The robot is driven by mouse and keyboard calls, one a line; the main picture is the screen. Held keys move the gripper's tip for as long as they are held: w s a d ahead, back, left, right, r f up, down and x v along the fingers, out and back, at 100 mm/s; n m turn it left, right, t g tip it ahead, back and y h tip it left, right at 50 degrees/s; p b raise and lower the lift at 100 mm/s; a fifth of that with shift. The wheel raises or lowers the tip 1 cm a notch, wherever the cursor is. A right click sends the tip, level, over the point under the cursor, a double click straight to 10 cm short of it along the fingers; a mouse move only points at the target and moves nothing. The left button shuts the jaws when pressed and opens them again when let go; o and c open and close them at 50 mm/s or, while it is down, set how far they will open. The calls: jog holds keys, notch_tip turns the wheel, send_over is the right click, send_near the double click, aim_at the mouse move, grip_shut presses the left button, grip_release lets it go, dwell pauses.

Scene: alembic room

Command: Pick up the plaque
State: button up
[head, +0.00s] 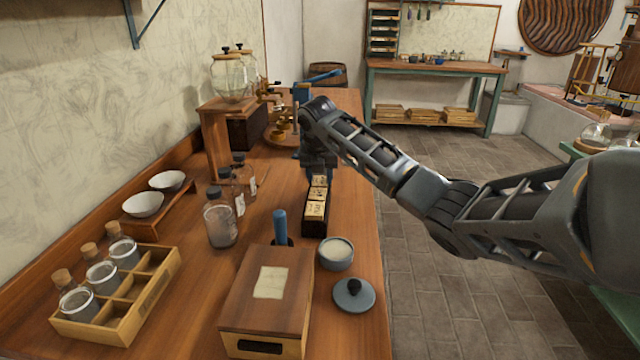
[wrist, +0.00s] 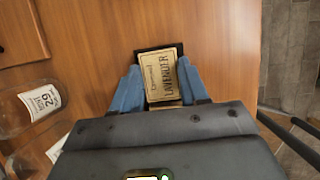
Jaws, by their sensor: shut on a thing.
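A pale tan plaque reading LAVENDER (wrist: 161,80) sits between the two blue fingers of my gripper (wrist: 158,68) in the wrist view. The fingers are shut on its sides. A dark edge shows just beyond the plaque's top; whether the plaque is lifted clear of what is under it I cannot tell. In the head view my gripper (head: 318,172) points down over the far end of a dark holder (head: 314,228) with tan labelled faces, and partly hides it.
A wooden box (head: 245,288), a grey bowl (head: 336,252), a lid (head: 354,294) and a blue-handled tool (head: 280,226) stand nearer. Glass bottles (head: 220,222) stand left of the holder. The bench's right edge is close, with floor beyond.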

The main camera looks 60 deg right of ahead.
jog(key=shift+c, duration=1.3)
